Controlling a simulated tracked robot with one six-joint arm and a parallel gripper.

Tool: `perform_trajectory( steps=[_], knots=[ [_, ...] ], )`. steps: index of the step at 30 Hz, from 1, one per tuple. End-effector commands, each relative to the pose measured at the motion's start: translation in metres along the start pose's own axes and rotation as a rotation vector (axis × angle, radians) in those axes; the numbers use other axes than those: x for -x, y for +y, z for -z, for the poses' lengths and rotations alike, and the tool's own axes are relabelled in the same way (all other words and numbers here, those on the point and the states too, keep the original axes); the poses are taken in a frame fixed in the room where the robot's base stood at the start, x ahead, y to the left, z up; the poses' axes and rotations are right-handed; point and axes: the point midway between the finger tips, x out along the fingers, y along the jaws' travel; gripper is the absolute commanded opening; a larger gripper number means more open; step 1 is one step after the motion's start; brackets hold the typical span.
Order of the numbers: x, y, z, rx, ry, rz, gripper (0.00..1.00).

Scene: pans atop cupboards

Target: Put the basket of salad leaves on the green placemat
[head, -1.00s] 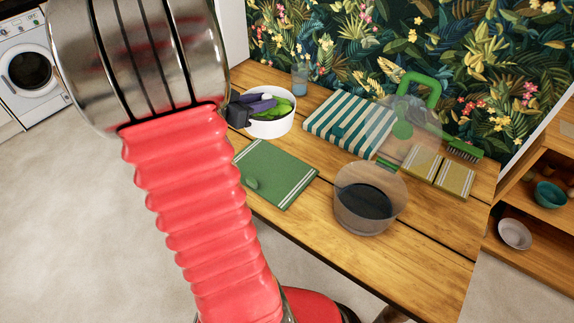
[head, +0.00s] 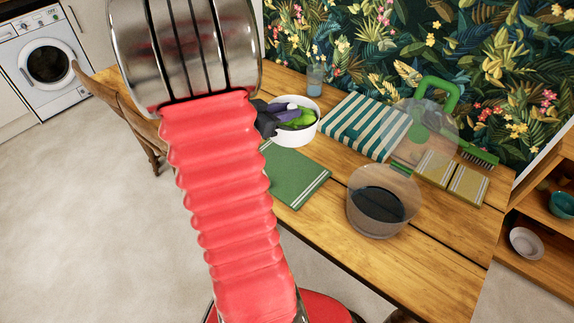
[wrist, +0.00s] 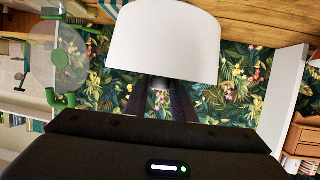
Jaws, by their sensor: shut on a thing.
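The basket of salad leaves is a round white container (head: 296,133) with green leaves inside. My gripper (head: 284,113), with dark purple fingers, is shut on its rim at the left. In the wrist view the white wall (wrist: 165,40) fills the top middle, with my fingers (wrist: 160,98) meeting its edge. The green placemat (head: 300,182), with pale stripes at its right end, lies on the wooden table just in front of the basket in the head view. My arm hides its left part. I cannot tell how high the basket is above the table.
A glass (head: 316,80) stands behind the basket. A green-striped cloth (head: 365,127) lies to its right. A see-through bowl with dark contents (head: 381,205) stands right of the placemat. Farther right are yellow mats (head: 467,186), a green brush (head: 478,155) and a clear green-handled thing (head: 437,95).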

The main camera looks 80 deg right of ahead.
Motion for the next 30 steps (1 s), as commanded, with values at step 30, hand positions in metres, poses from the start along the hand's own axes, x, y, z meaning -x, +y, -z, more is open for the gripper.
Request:
perform_trajectory(
  steps=[30],
  knots=[
    [-0.015, -0.004, -0.094, 0.029, -0.008, 0.069, 0.0]
  ],
)
